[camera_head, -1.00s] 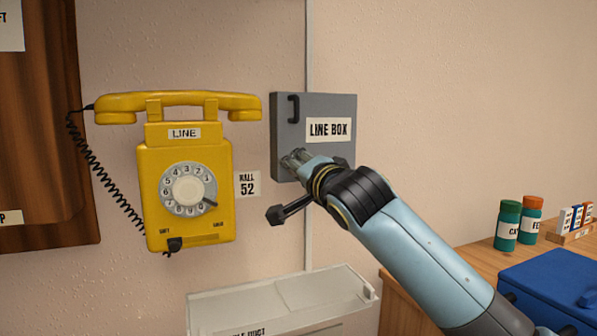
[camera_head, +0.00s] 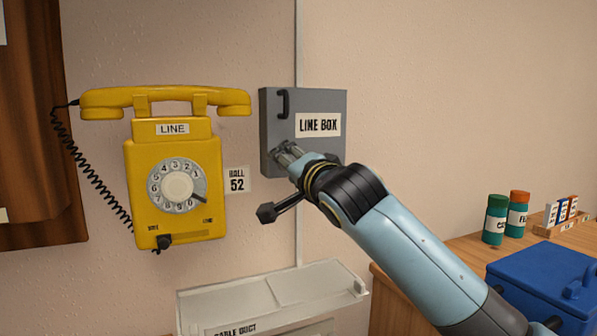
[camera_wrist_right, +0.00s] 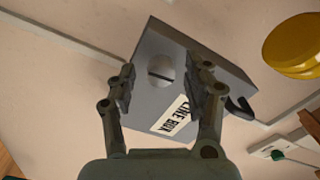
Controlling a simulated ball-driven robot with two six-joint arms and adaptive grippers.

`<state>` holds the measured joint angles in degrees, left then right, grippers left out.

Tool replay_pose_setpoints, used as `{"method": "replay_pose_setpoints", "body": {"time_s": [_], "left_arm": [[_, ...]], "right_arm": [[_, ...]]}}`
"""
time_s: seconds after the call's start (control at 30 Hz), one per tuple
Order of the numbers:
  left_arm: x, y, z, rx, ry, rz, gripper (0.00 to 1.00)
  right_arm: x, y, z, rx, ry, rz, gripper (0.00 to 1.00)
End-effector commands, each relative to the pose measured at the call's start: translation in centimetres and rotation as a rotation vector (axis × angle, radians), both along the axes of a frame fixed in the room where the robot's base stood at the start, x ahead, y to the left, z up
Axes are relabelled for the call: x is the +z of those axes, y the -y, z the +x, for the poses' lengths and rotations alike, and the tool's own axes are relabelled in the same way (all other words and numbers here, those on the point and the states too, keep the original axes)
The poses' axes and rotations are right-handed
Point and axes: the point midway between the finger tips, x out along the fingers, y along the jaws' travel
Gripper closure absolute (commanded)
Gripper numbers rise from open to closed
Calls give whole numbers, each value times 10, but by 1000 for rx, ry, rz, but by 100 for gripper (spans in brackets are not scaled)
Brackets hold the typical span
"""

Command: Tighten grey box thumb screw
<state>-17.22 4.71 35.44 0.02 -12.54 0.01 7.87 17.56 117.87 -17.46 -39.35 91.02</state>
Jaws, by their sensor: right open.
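The grey line box (camera_head: 304,103) is fixed to the wall, with a black handle at its upper left and a LINE BOX label. In the right wrist view its face (camera_wrist_right: 152,101) appears tilted. The round slotted thumb screw (camera_wrist_right: 161,70) sits on that face between my right gripper's fingers, with a gap on each side. My right gripper (camera_wrist_right: 162,84) is open. In the head view the right gripper (camera_head: 281,153) is at the box's lower left, hiding the screw. My left gripper is not in view.
A yellow dial phone (camera_head: 178,187) hangs left of the box. A pale cable duct (camera_head: 270,293) is below. At right, a wooden table (camera_head: 462,250) bears a blue case (camera_head: 545,275) and two jars (camera_head: 506,219). The wall right of the box is clear.

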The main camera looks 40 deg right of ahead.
Motion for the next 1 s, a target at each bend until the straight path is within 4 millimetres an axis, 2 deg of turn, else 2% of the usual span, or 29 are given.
{"method": "replay_pose_setpoints", "body": {"time_s": [0.3,0.5,0.67,1.0], "left_arm": [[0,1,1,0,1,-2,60],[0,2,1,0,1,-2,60],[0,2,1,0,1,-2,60],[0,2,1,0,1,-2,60]], "right_arm": [[-1,-16,-66,3,-1,1,49],[-1,-24,-98,1,-2,2,49],[0,-26,-108,0,-1,1,49],[0,-26,-108,1,0,2,49]]}}
